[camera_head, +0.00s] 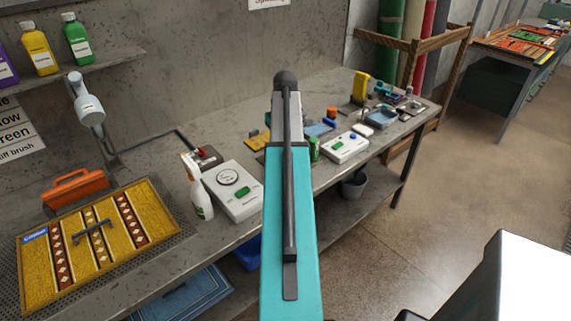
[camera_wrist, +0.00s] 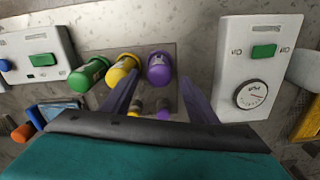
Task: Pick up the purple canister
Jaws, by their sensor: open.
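The purple canister (camera_wrist: 159,68) shows in the wrist view, just ahead of my gripper (camera_wrist: 161,80). My gripper is open, with one finger on each side of the space below the canister and nothing held. I cannot tell whether the fingertips touch it. A yellow canister (camera_wrist: 122,72) and a green canister (camera_wrist: 88,75) stand to its left, close together on a dark plate. In the head view the green canister (camera_head: 314,149) shows partly beside my arm. The purple canister and my gripper are hidden there behind my arm.
White control boxes stand right (camera_wrist: 258,66) and left (camera_wrist: 38,58) of the canisters in the wrist view. A spray bottle (camera_head: 197,187) and a rug (camera_head: 98,238) are on the bench at left. Bottles, including a purple one (camera_head: 5,66), stand on the wall shelf.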

